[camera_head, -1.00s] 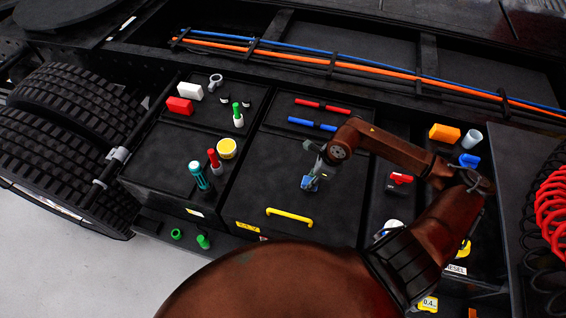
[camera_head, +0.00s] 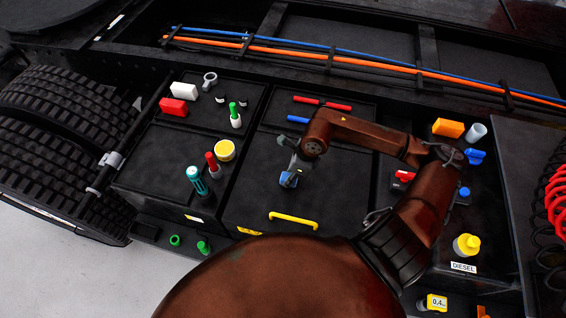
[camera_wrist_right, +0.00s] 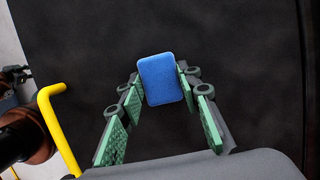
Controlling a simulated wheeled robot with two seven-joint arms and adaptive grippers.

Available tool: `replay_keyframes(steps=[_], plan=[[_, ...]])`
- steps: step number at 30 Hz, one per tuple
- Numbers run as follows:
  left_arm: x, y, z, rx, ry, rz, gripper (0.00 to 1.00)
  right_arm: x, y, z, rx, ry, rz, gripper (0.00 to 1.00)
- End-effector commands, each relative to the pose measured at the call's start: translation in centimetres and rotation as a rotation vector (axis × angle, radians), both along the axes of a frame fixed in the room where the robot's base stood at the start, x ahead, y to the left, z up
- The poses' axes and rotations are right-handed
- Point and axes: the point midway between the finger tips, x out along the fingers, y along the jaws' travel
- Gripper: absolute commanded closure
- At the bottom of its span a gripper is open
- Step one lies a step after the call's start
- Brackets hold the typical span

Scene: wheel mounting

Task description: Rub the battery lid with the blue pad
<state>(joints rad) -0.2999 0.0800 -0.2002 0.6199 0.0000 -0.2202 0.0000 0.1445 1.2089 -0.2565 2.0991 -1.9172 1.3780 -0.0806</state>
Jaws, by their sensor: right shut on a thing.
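The battery lid (camera_head: 330,185) is a flat black panel with a yellow handle (camera_head: 293,219) at its near edge. My right gripper (camera_head: 289,172) comes in from the right and is over the left part of the lid. It is shut on the blue pad (camera_head: 287,181). In the right wrist view, the blue pad (camera_wrist_right: 165,80) is between the green-padded fingers of my right gripper (camera_wrist_right: 163,88), with the black lid (camera_wrist_right: 235,45) behind it. Whether the pad touches the lid is hard to tell. My left gripper is not in view.
Left of the lid are a yellow round cap (camera_head: 225,150), a teal cylinder (camera_head: 196,178) and a red-topped peg (camera_head: 211,164). Red (camera_head: 322,103) and blue (camera_head: 299,119) bars lie behind the lid. A yellow-capped filler (camera_head: 467,244) is at the right. The lid's middle is mostly clear.

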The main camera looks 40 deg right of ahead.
Motion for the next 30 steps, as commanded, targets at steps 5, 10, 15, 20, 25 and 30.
replay_keyframes(steps=[5, 10, 15, 20, 25, 30], plan=[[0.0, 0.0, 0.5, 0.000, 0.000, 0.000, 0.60, 0.1, 0.3, 1.6, -0.002, -0.003, -0.001, 0.91], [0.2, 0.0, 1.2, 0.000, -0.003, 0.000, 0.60, 0.1, 0.4, 3.5, -0.001, -0.001, 0.001, 0.91], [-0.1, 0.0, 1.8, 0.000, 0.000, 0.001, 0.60, 0.2, 0.5, 5.1, -0.001, -0.001, 0.003, 0.91], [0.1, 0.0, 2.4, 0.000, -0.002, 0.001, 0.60, 0.2, 0.5, 6.5, -0.001, 0.000, 0.004, 0.91], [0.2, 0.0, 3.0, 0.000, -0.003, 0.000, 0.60, 0.2, 0.6, 7.9, -0.002, 0.000, 0.005, 0.91], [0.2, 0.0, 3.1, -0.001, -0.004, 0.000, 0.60, 0.2, 0.6, 8.2, 0.000, 0.001, 0.005, 0.91]])
